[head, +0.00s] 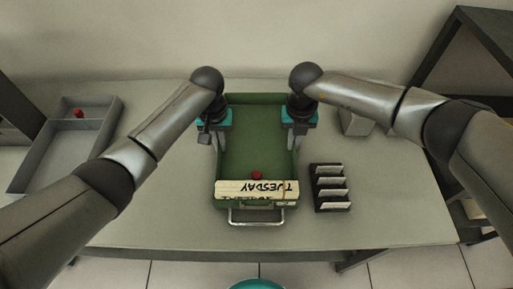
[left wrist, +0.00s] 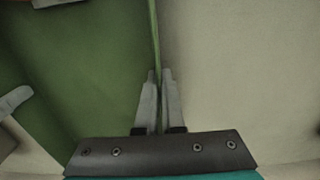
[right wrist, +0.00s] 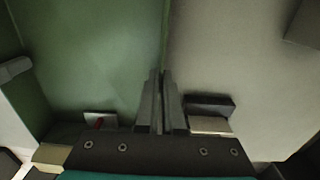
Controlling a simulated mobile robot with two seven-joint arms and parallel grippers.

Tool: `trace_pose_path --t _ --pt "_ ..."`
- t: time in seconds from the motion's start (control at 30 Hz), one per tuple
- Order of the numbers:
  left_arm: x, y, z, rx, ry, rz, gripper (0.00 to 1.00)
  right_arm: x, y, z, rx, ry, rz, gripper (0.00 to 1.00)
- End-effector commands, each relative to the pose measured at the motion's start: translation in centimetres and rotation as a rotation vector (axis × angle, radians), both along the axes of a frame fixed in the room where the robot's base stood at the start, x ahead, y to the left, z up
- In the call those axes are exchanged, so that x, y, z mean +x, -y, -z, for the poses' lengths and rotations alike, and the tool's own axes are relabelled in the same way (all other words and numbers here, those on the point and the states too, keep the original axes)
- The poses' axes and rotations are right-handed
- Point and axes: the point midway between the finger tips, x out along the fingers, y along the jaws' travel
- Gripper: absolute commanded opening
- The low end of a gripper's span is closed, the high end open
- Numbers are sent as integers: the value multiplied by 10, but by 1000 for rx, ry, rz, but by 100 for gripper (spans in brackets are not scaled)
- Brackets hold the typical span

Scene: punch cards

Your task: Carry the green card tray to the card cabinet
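The green card tray (head: 258,150) sits in the middle of the table, with a metal handle (head: 256,222) at its near end. Cream cards (head: 257,188) marked TUESDAY, upside down, stand at that end, with a small red object (head: 257,175) just behind. My left gripper (head: 217,147) is at the tray's left wall; in the left wrist view its fingers (left wrist: 158,100) close on the thin wall. My right gripper (head: 297,147) is at the right wall; in the right wrist view its fingers (right wrist: 161,100) also close on it. No card cabinet is clearly identifiable.
A black rack with several cards (head: 330,188) stands close to the tray's right. A grey block (head: 355,123) is further back. A grey tray (head: 50,160) with a red object (head: 79,113) lies left. A dark shelf frame (head: 470,50) rises at the right edge.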

Motion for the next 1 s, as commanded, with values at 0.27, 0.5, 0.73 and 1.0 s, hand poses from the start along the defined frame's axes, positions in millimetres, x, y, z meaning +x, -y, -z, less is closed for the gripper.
trace_pose_path --t 0.27,0.5,0.73,1.0 --pt "2 -1 -2 1 5 -2 0 2 1 -2 0 3 2 0" --pt "2 -1 -4 1 4 -2 0 2 1 -4 -1 3 2 0" --pt "1 -1 -14 1 3 -2 0 1 1 -15 -1 2 3 0" --pt "1 -1 -34 2 3 -2 0 1 1 -34 -2 1 3 0"
